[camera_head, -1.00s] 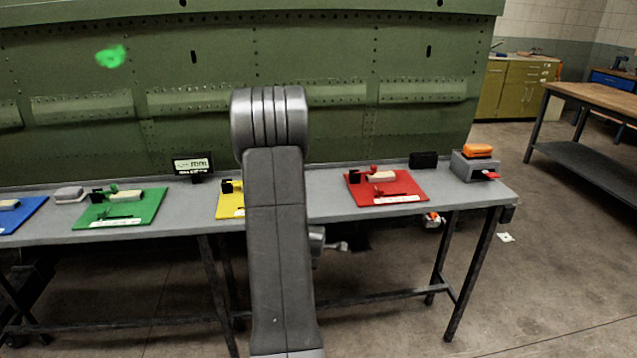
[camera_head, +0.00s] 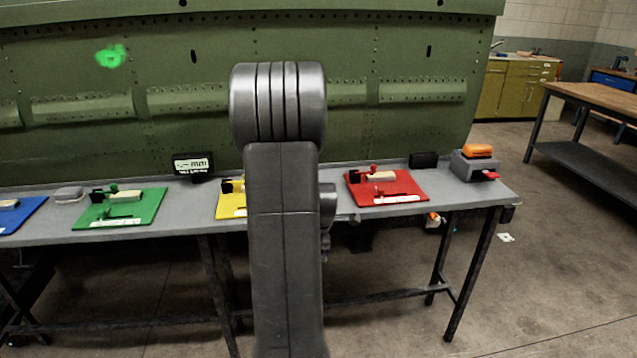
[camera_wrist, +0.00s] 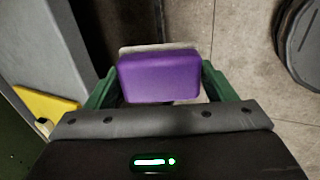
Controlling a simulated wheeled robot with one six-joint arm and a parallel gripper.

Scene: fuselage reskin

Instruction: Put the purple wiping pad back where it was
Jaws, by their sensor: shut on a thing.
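The purple wiping pad (camera_wrist: 160,76) is in the wrist view, held between the green fingers of my gripper (camera_wrist: 158,88). A pale layer shows along its far edge. My gripper is shut on it, and the pad is over the floor just beside the grey bench edge. In the head view my arm hides the gripper and the pad.
The grey bench (camera_head: 335,172) carries a blue mat (camera_head: 20,222), a green mat (camera_head: 150,198), a yellow mat (camera_wrist: 50,104) and a red mat (camera_head: 410,186). A grey box with an orange top (camera_head: 478,150) stands at the right end. A green fuselage panel (camera_head: 360,60) rises behind.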

